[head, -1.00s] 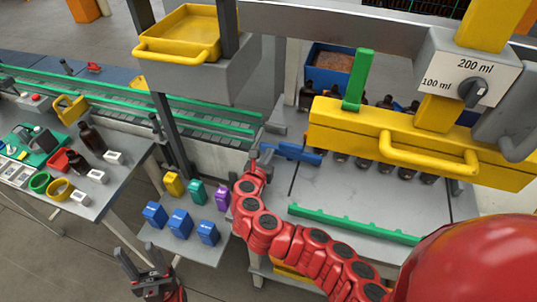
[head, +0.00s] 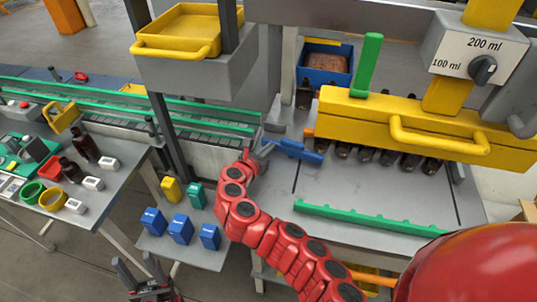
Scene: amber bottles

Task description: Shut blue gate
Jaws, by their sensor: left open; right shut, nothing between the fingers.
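The blue gate (head: 297,150) is a short blue bar at the back left of the grey filling table (head: 375,190). It lies slanted, its right end nearer to me, left of the row of dark bottles. My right gripper (head: 264,150) is shut and empty at the gate's left end, close to it; I cannot tell whether they touch. My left gripper (head: 140,272) is open and empty, low at the bottom left, away from the gate.
The yellow filling head (head: 345,112) overhangs the bottles (head: 410,163). A green toothed rail (head: 365,218) crosses the table front. Blue blocks (head: 180,229) stand on a low shelf. A grey post (head: 172,135) stands left of my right gripper.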

